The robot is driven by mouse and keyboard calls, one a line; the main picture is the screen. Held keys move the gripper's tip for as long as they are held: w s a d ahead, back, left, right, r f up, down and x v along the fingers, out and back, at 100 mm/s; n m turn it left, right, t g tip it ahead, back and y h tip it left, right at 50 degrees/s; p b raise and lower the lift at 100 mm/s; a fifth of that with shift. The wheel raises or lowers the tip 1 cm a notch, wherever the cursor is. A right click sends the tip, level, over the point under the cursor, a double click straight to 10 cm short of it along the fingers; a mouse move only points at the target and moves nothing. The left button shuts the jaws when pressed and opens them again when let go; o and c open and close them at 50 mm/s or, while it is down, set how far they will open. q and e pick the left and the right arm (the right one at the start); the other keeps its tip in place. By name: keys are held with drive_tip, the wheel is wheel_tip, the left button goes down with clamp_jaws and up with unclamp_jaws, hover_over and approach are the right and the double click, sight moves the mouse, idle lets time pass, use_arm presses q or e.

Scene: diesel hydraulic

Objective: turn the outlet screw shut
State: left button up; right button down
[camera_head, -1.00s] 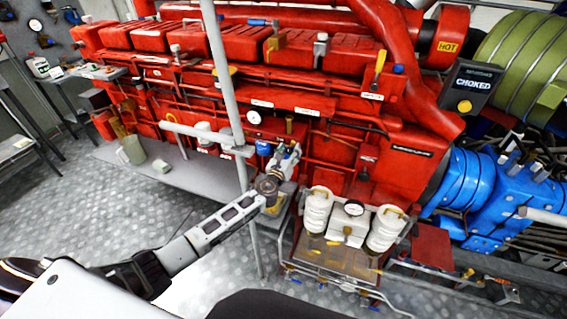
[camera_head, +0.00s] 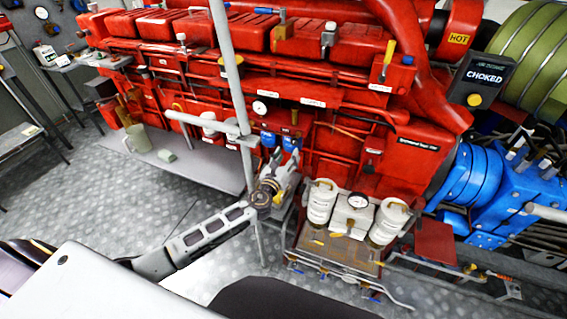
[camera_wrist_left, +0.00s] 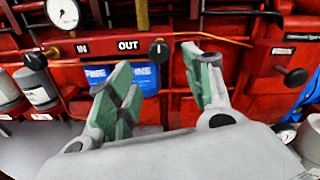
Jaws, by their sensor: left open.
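The outlet screw (camera_wrist_left: 158,48) is a black knob with a pale mark, just right of the OUT label (camera_wrist_left: 128,45) on the red panel in the left wrist view. It sits above a blue FINE filter (camera_wrist_left: 146,76). My left gripper (camera_wrist_left: 160,75) is open, its green-padded fingers spread either side of the screw in that view. Nothing shows between the pads, and the gripper looks apart from the screw. In the head view my left gripper (camera_head: 284,170) is below the blue filters (camera_head: 290,143); the screw is too small to make out there. My right gripper is out of view.
A grey vertical post (camera_head: 228,75) stands in front of the red engine (camera_head: 330,100), left of my left gripper. White canisters (camera_head: 320,202) stand on a tray to its right. Another black knob (camera_wrist_left: 292,76) is at the right in the wrist view.

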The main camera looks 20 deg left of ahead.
use_arm(q)
drive_tip(key=shift+s, duration=1.55)
